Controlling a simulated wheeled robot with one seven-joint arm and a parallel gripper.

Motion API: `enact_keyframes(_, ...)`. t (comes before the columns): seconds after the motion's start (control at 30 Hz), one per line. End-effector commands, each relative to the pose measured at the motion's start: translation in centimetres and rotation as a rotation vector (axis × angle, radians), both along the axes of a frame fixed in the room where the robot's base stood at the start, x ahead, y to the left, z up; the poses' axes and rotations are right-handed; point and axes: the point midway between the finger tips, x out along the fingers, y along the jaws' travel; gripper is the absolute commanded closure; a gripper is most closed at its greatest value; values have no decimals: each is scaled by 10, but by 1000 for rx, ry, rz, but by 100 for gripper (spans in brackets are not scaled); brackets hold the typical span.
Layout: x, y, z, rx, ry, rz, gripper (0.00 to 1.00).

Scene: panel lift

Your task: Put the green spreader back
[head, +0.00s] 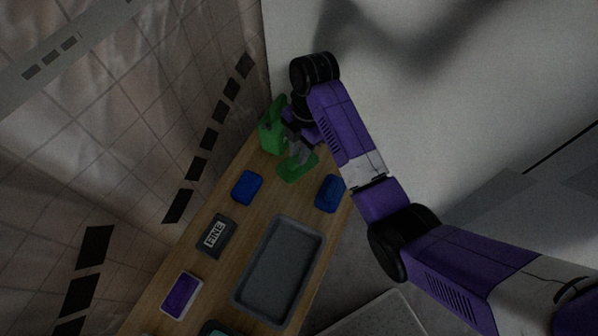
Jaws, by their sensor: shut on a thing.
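The green spreader (292,172) shows as a flat green piece at the far end of the wooden bench. My gripper (298,150) is just above it, shut on it, with the arm reaching in from the right. The fingers are small and dark, and the wrist hides part of the grip. I cannot tell whether the spreader touches the bench. A taller green thing (269,138) stands just left of my gripper, close to the wall; my wrist partly covers it.
The bench (226,189) also bears two blue blocks (247,187) (329,193), a dark block marked FINE (213,236), a purple-topped block (181,296) and a grey tray (313,262). A tiled wall (130,110) runs along the left. Bare wood lies between the blocks.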

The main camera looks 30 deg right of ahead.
Motion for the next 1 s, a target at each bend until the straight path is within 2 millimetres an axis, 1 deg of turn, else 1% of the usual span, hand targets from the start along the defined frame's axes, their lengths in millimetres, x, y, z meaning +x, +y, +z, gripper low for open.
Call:
enact_keyframes(0.1,0,0,-23,0,2,-1,100)
enact_keyframes(0.2,0,0,-38,0,0,-1,100)
enact_keyframes(0.37,1,0,-50,-1,-2,0,100)
enact_keyframes(0.6,0,0,-80,-1,-1,-1,100)
enact_keyframes(0.7,1,-1,-85,-1,-2,-1,100)
enact_keyframes(1.0,1,0,-87,0,-3,0,100)
